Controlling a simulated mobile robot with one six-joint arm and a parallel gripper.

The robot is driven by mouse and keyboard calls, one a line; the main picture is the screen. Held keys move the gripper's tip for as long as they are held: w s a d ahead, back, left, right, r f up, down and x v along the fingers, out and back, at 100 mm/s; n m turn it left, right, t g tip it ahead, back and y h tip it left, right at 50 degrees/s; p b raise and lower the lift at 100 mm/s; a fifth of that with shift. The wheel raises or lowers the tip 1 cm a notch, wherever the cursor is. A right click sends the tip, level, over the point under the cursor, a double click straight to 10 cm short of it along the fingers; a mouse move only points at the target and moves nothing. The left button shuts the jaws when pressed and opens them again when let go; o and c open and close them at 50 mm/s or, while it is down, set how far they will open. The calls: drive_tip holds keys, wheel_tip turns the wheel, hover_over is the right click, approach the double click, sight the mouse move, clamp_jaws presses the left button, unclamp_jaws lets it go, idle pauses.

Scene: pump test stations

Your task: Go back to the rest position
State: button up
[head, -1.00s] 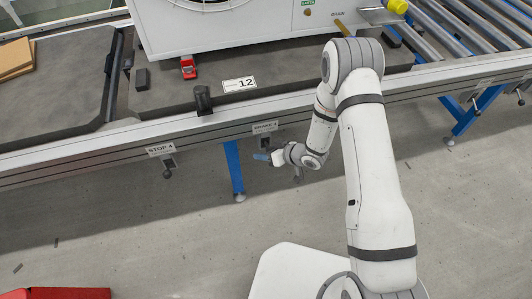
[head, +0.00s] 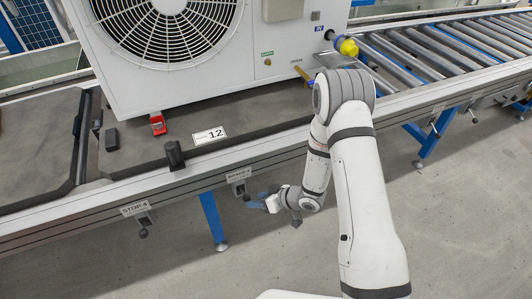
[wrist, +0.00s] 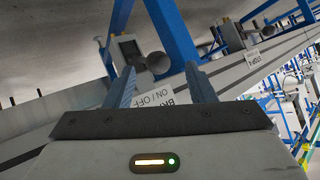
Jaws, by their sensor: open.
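My gripper (head: 258,202) is in front of the conveyor's side rail, just below and right of the small brake switch box (head: 238,188). In the wrist view its two blue fingers (wrist: 160,90) stand apart with nothing held between them. I cannot tell from the frames whether a finger touches anything.
A white fan unit (head: 235,70) stands on a dark pallet with a number 12 plate (head: 208,136). The stop 4 switch (head: 142,222) hangs on the rail to the left. A blue leg (head: 213,220) stands below the rail. The floor (head: 470,230) at right is clear.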

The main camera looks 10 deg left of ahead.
drive_tip(key=w+d+r+m+t+h+p, duration=0.1)
drive_tip(key=w+d+r+m+h+p, duration=0.15)
drive_tip(key=d+r, duration=0.5)
drive_tip(key=w+d+r+m+t+h+p, duration=0.1)
drive_tip(key=w+d+r+t+h+p, duration=0.25)
drive_tip(key=r, duration=0.75)
drive_tip(key=d+r+m+h+p, duration=0.1)
drive_tip(key=d+r+h+p, duration=0.15)
drive_tip(key=d+r, duration=0.55)
drive_tip(key=s+d+r+m+g+h+p, duration=0.1)
drive_tip(key=s+d+r+m+g+p, duration=0.1)
drive_tip(key=s+r, duration=0.9)
drive_tip(key=s+d+r+m+g+h+p, duration=0.1)
drive_tip(key=s+d+r+m+p, duration=0.3)
drive_tip(key=s+r, duration=0.8)
drive_tip(key=shift+s+d+r+g+p, duration=0.3)
drive_tip(key=shift+s+d+g+p, duration=0.05)
drive_tip(key=shift+g+p, duration=0.5)
